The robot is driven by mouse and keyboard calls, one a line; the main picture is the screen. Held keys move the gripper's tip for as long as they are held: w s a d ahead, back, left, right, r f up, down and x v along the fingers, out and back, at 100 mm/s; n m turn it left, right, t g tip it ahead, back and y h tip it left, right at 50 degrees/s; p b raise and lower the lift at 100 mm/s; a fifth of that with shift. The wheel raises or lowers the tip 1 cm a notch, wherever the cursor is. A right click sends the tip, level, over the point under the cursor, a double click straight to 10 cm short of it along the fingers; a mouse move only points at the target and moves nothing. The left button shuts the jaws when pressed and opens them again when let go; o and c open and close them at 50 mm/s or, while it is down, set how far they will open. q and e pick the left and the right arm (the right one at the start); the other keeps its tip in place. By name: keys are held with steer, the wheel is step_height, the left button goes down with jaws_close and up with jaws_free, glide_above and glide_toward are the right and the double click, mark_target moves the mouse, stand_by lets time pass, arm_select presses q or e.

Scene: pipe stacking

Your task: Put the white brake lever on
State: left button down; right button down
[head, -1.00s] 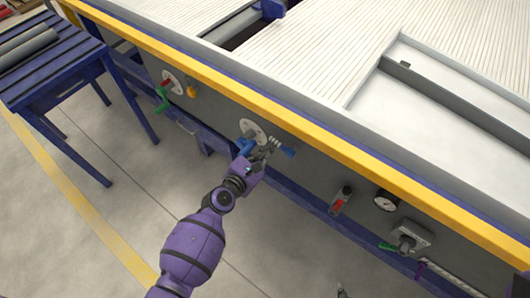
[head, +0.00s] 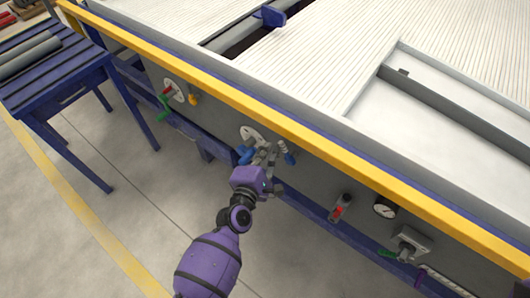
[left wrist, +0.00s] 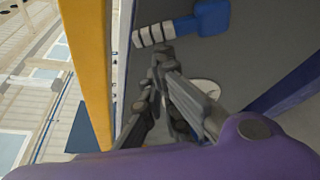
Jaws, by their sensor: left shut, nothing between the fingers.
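The lever with a white banded grip (head: 283,146) and a blue end (head: 290,158) sits on the grey front panel of the machine. In the left wrist view the lever's white bands (left wrist: 152,34) and blue block (left wrist: 212,16) lie beyond the fingertips. My left gripper (head: 271,150) is shut and empty, close to the left of the white grip. Its tips also show in the left wrist view (left wrist: 163,58), near the bands; contact cannot be told. My right gripper is out of view.
A yellow rail (head: 330,147) runs along the machine's edge above the levers. Red and green handles (head: 165,103) are to the left; a red lever (head: 339,210), a gauge (head: 384,208) and a switch box (head: 408,241) are to the right. A blue table (head: 50,90) stands at left.

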arm_select(q)
steer(key=m, duration=0.1)
steer(key=s+d+r+m+t+b, duration=0.1)
steer(key=m, duration=0.1)
steer(key=d+r+m, duration=0.1)
steer(key=m, duration=0.1)
steer(key=shift+s+r+t, duration=0.25)
steer(key=shift+t, duration=0.05)
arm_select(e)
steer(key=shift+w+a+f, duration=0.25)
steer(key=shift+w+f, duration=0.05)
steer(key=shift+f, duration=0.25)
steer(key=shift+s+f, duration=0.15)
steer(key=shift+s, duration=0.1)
arm_select(q)
steer(key=shift+w, duration=0.1)
